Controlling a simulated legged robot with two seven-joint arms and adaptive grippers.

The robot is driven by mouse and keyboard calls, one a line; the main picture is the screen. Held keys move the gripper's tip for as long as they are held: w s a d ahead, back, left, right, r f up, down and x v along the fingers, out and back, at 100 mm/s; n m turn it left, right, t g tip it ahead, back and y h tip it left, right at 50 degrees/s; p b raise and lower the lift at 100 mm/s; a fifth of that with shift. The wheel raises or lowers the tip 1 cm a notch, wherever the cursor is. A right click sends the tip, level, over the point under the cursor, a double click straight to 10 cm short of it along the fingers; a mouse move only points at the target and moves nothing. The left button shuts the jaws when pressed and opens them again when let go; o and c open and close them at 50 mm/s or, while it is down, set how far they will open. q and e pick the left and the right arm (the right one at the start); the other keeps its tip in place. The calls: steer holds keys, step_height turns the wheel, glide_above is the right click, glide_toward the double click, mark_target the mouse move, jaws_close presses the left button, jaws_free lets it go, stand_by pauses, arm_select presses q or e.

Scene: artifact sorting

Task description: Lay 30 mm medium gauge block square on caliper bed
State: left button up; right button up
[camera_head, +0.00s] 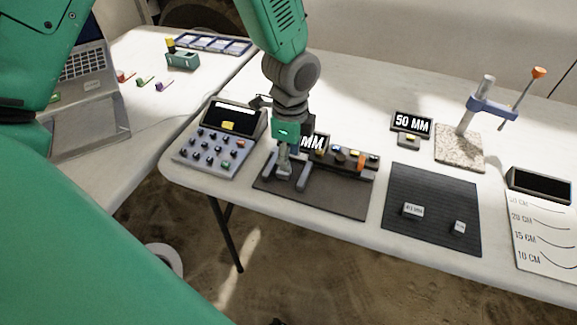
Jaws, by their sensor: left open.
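My left gripper (284,164) reaches down over the dark base plate (335,205) at the middle of the table. It is open, with its fingers low among grey metal bars (301,178) that look like the caliper bed. A small grey piece shows between the bars under the fingers; I cannot tell whether it is a gauge block or part of the fixture. Two small metal blocks, one labelled (412,210) and one smaller (459,228), lie apart on the black ribbed mat (402,182). Their markings are too small to read surely. My right gripper is not in view.
A button console (206,152) stands left of the plate. A row of small parts (345,158) and a partly hidden MM sign (315,142) stand behind it. A 50 MM sign (412,123), a clamp stand (463,120) and a chart (545,235) are to the right.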

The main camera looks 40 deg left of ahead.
arm_select(q)
step_height(320, 180, up, 8)
steer(key=p, duration=0.1)
steer(key=shift+a+f, duration=0.2)
steer(key=shift+f, duration=0.05)
steer(key=shift+d, duration=0.15)
